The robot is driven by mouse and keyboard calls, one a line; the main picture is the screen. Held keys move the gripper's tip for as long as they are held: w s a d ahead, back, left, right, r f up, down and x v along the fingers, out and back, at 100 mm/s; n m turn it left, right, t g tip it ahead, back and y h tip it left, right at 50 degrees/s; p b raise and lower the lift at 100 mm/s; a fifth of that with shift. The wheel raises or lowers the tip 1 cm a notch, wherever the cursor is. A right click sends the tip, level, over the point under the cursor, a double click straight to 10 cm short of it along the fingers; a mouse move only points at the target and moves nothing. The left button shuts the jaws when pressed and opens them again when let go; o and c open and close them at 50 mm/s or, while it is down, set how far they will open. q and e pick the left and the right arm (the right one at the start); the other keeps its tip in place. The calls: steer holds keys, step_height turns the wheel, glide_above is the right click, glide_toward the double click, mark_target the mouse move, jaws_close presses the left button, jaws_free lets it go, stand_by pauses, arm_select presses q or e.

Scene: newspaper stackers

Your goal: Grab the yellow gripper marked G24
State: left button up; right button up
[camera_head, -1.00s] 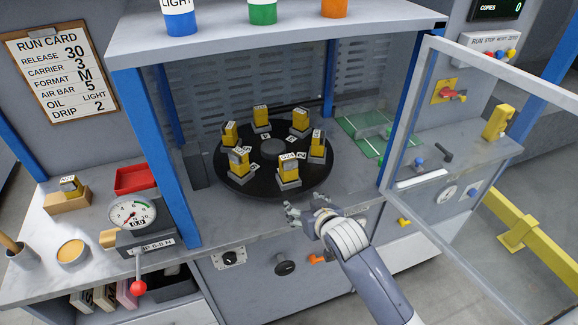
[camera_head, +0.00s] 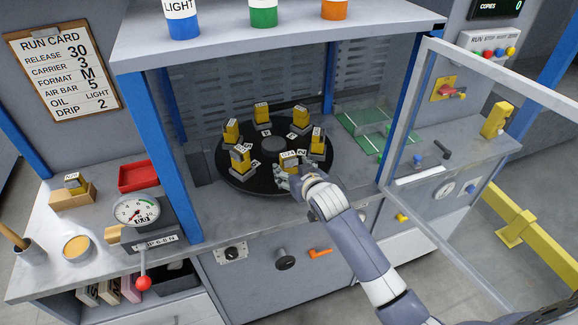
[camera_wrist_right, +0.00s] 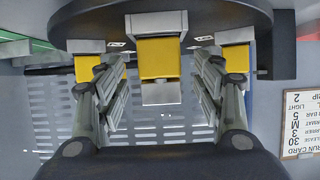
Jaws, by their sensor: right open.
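The front yellow block (camera_head: 289,158) stands on the black turntable (camera_head: 232,180); its small label looks like G24. My right gripper (camera_head: 287,181) is at its front, partly covering its lower part. In the right wrist view, which is upside down, a yellow block (camera_wrist_right: 160,58) with a grey end appears centred between the open fingers of the right gripper (camera_wrist_right: 160,84). A gap shows on each side, and nothing is held. Its label is not visible there. My left gripper is not in view.
Several similar yellow blocks ring the turntable, including a near-left one (camera_head: 240,158) and a right one (camera_head: 317,142). Blue posts and a top shelf (camera_head: 270,35) frame the bay. An open clear door (camera_head: 405,115) stands to the right. A dial gauge (camera_head: 137,211) is at left.

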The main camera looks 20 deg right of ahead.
mark_target(291, 168)
steer(key=shift+p+x, duration=0.4)
steer(key=shift+x, duration=1.5)
steer(key=shift+r, duration=0.1)
steer(key=c, duration=1.2)
